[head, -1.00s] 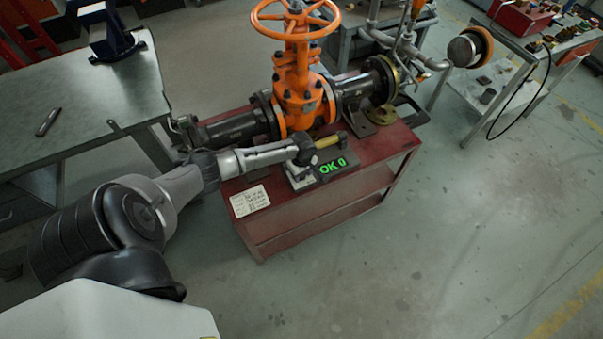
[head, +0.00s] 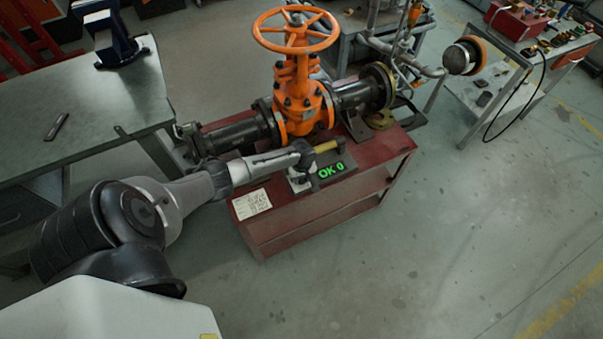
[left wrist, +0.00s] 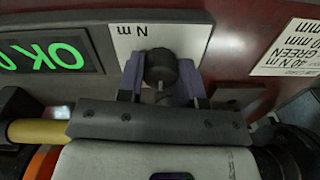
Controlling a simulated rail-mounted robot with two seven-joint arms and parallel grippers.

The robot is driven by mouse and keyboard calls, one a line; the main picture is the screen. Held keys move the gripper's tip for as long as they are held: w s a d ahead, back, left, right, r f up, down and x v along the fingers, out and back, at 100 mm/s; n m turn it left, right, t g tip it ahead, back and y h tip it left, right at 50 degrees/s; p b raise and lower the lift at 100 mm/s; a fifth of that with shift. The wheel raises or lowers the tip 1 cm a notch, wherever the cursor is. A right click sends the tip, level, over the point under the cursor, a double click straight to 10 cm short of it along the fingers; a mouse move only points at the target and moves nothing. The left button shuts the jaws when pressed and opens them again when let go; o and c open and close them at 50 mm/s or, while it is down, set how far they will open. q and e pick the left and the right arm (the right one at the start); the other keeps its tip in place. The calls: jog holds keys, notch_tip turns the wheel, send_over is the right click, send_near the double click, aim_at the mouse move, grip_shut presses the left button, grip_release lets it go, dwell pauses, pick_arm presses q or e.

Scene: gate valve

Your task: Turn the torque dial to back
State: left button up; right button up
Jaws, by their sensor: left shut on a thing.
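The torque dial (left wrist: 161,67) is a dark round knob on a white plate (left wrist: 196,38) marked "N m" in the left wrist view. My left gripper (left wrist: 161,84) has one finger on each side of the knob and is shut on it. In the head view my left gripper (head: 312,180) reaches down at the front of the red cart and hides the dial. A black display (head: 331,171) beside it reads "OK 0" in green; it also shows in the left wrist view (left wrist: 45,53), upside down. My right gripper is not in view.
An orange gate valve (head: 298,100) with a handwheel stands behind on the red cart (head: 300,215). A yellow handle (head: 326,147) lies close to my gripper. A label card (head: 252,203) is at the cart's front left.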

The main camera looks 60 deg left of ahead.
pick_arm(q)
jog(key=m+p, duration=0.1)
jog(key=m, duration=0.1)
jog(key=shift+r+m, duration=0.1)
jog(key=shift+m, duration=0.3)
jog(key=m+p, duration=0.1)
jog(key=m, duration=0.2)
jog(key=shift+m, duration=0.3)
jog(key=m, duration=0.5)
jog(key=shift+p, duration=0.4)
jog(key=shift+m, duration=1.6)
jog(key=o, duration=0.9)
